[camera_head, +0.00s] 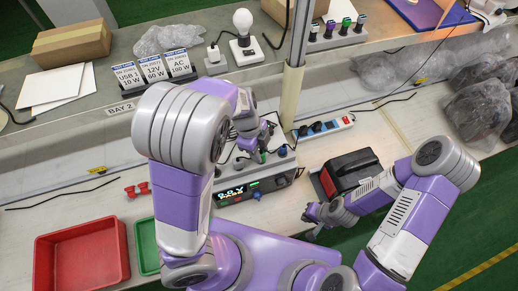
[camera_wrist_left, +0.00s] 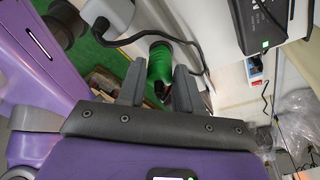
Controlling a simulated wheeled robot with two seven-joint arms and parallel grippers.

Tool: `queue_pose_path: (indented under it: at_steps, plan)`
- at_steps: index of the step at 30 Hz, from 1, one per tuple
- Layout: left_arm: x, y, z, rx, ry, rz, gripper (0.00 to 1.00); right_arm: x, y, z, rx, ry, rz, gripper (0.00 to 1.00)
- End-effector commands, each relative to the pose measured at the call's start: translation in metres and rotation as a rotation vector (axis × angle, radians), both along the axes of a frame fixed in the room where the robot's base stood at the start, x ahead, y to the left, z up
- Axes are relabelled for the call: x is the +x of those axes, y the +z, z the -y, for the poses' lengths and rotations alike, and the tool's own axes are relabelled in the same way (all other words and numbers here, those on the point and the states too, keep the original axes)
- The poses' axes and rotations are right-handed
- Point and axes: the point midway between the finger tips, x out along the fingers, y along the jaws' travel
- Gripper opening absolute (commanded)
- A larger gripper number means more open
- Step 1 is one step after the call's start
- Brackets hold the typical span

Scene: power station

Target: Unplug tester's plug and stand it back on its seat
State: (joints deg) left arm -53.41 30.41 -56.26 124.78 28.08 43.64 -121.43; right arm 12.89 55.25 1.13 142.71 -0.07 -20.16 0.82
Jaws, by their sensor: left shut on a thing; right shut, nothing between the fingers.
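My left gripper (camera_head: 260,148) is over the bench at the back of the tester (camera_head: 252,188), a grey box with a lit display and knobs. In the left wrist view its two dark fingers (camera_wrist_left: 158,88) are shut on a green plug (camera_wrist_left: 160,64). A black cable shows near the plug. A bit of green shows by the fingers in the head view; my arm hides most of the plug there. I cannot tell whether the plug touches a socket, and I cannot make out its seat.
A power strip (camera_head: 344,121) with black plugs lies behind the tester. A black and red case (camera_head: 350,168) stands to the right. Red (camera_head: 82,254) and green (camera_head: 146,246) trays are at the left. A post (camera_head: 291,90) rises behind; the shelf holds cards, a bulb and several plugs (camera_head: 345,26).

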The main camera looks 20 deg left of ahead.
Motion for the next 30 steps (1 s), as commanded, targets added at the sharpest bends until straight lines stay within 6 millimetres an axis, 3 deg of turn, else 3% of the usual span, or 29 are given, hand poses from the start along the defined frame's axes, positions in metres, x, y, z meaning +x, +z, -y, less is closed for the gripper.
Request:
queue_pose_path:
  at_steps: [2,3,8,17,30]
  plan:
    - [0.000,-0.001,0.000,0.000,0.000,0.001,0.00,0.000,-0.001,0.000,0.000,0.000,0.000,0.00]
    - [0.000,-0.001,0.000,0.000,0.000,0.000,0.41,0.000,-0.001,0.000,0.000,0.000,0.000,0.00]
    - [0.000,-0.001,0.000,0.000,0.000,0.000,0.64,0.000,-0.001,0.000,0.000,0.000,0.000,0.00]
    - [0.000,0.001,0.000,0.000,-0.001,0.001,0.64,0.000,0.000,0.000,0.000,0.000,0.000,0.00]
    - [0.004,0.064,-0.015,-0.003,-0.001,0.004,0.64,0.000,0.016,0.000,0.000,0.000,0.000,0.00]
